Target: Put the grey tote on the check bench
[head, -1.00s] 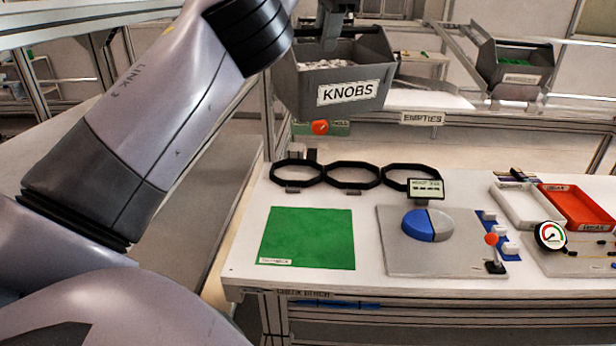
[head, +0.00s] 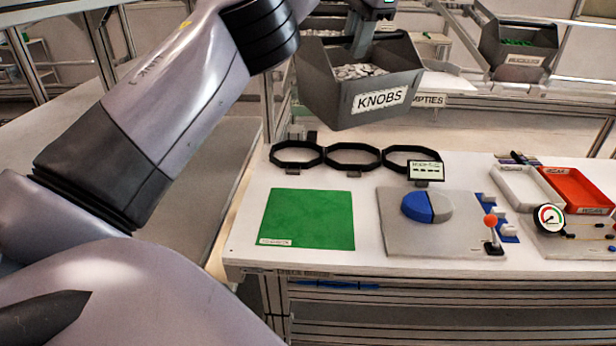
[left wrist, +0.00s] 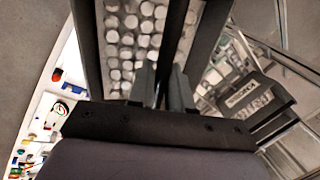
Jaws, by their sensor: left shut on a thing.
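The grey tote (head: 335,108), labelled KNOBS and filled with pale round knobs, hangs in the air in the head view, above and behind the back edge of the check bench (head: 310,262). My left gripper (head: 362,42) is shut on the tote's wall from above. In the left wrist view the fingers (left wrist: 163,88) close on the tote's wall, with knobs (left wrist: 130,40) to the left of it. The bench has a green mat (head: 308,218) at its left, with nothing on it. My right gripper is not in view.
Three black rings (head: 352,156) stand along the bench's back edge, below the tote. A grey plate with a blue and grey disc (head: 427,206) and a red-knobbed lever (head: 490,221) lie right of the mat. White (head: 525,189) and red (head: 578,188) trays are further right. Another dark tote (head: 517,48) sits on the rack behind.

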